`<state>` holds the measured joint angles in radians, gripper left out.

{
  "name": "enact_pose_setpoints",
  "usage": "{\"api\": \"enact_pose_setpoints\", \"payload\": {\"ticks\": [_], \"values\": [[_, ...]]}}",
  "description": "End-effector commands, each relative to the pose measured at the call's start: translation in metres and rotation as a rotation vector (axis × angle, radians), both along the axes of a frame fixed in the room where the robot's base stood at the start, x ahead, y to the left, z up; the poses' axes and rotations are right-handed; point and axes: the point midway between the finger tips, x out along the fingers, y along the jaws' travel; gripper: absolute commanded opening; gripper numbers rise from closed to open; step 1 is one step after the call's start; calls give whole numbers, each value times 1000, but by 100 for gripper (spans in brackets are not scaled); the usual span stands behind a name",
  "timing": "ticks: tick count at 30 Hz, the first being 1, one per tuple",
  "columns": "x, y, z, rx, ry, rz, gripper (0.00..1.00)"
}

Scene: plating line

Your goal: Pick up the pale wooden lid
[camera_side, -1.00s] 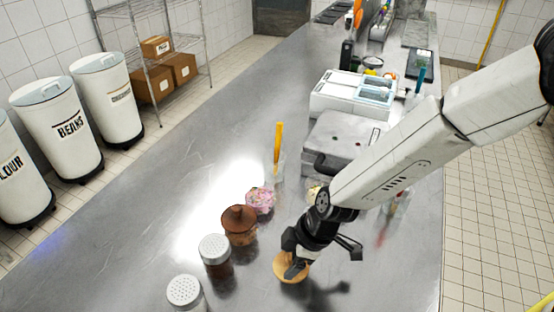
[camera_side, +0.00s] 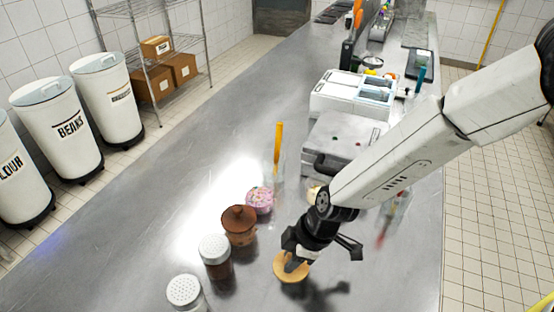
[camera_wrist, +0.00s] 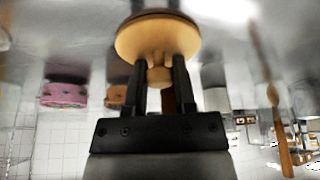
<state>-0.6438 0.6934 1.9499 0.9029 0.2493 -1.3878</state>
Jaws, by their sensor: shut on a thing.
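The pale wooden lid (camera_side: 291,268) is a round tan disc at the front of the steel counter in the side view. My gripper (camera_side: 292,258) is over it from above. In the wrist view the lid (camera_wrist: 157,38) shows its round face and a small knob (camera_wrist: 159,70). The two black fingers of my gripper (camera_wrist: 160,75) are shut on the knob. The side view does not clearly show whether the lid touches the counter.
Left of the lid stand a brown-topped jar (camera_side: 239,225), a pink pot (camera_side: 260,200) and two shakers with perforated tops (camera_side: 214,249), (camera_side: 184,291). A grey box-shaped appliance (camera_side: 340,140) and a white container (camera_side: 350,95) stand behind. The counter's left stretch is clear.

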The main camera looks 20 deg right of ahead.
Motion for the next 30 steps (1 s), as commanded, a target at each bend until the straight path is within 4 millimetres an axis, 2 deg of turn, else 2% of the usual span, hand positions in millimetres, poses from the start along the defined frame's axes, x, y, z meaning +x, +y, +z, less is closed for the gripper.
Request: {"api": "enact_pose_setpoints", "payload": {"ticks": [8,15,30], "values": [[0,0,10,2,-1,1,0],[0,0,33,4,-2,1,0],[-40,-26,88,3,-3,1,0]]}}
